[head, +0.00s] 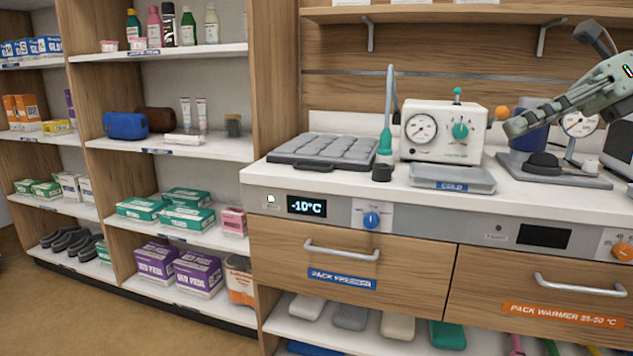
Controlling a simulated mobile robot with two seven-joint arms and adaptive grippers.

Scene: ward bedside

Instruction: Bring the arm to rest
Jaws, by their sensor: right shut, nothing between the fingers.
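My right gripper (514,127) comes in from the right edge of the head view. Its grey-green fingers are shut with nothing between them and point left, above the counter. In the picture the fingertips lie just right of the white gauge box (443,132) and overlap a dark blue object behind them; whether they touch anything I cannot tell. My left gripper is not in view.
The white counter (270,172) holds a grey pack tray (322,151), a COLD tray (452,178) and a gauge device (578,124). Below are the closed pack freezer drawer (290,262) and pack warmer drawer (490,300). Stocked shelves (215,148) stand left; open floor (60,315) lies before them.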

